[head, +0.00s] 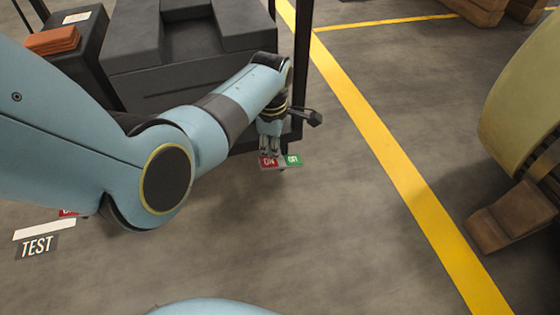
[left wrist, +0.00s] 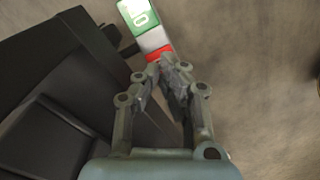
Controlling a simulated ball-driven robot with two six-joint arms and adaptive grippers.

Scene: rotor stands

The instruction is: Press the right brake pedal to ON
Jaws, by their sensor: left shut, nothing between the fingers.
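My right gripper is not in view.
The dark stand (head: 190,70) with a black post fills the upper left. A red label (head: 68,212) is partly hidden behind my left arm, near a TEST floor marking (head: 37,246). A yellow floor line (head: 400,185) and a wooden chock (head: 510,215) lie right. Floor between is clear.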

